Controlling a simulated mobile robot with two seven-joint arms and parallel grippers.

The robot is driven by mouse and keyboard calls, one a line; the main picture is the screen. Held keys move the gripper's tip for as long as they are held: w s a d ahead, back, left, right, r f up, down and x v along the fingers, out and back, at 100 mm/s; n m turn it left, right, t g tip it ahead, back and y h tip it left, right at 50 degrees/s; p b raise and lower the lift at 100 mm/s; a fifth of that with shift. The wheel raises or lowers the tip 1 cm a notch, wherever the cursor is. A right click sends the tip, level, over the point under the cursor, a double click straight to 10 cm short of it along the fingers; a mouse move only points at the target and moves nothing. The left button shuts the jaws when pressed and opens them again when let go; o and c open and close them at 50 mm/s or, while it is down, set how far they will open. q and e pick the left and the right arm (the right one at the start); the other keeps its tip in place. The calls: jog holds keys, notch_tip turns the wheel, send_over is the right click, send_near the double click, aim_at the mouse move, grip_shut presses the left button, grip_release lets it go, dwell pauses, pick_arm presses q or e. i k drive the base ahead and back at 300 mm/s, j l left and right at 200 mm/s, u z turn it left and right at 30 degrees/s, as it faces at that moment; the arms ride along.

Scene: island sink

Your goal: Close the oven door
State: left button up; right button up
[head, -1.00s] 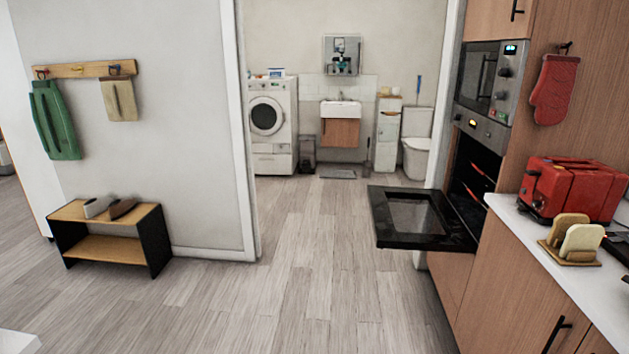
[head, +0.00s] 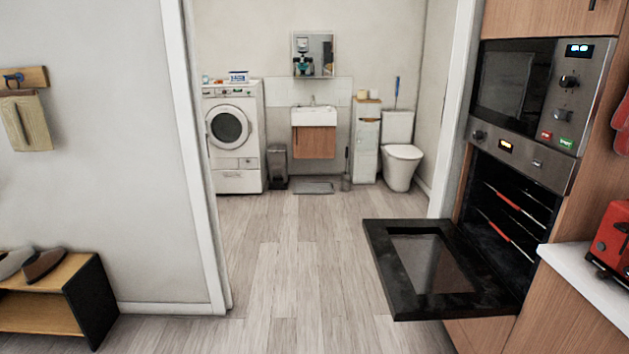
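The oven (head: 508,208) is built into the wooden cabinet at the right of the head view, below a microwave. Its black oven door (head: 383,270) is hinged at the bottom and hangs fully open, lying about level and sticking out to the left over the floor. The door has a glass window in its middle. Racks with red front strips show inside the open oven. Neither of my grippers is in the head view, and nothing touches the door.
The microwave (head: 512,82) sits above the oven. A white counter (head: 582,280) with a red toaster (head: 612,240) is at the right edge. A shoe bench (head: 85,300) stands at lower left. Wooden floor (head: 290,275) is clear up to the bathroom doorway.

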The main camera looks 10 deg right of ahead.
aim_at(429, 270)
jog(key=i+j+z, duration=0.15)
jog(key=i+z, duration=0.35)
jog(key=i+j+z, duration=0.25)
jog(key=i+z, duration=0.2)
jog(key=i+j+z, duration=0.3)
jog(key=j+z, duration=0.2)
jog(key=l, duration=0.1)
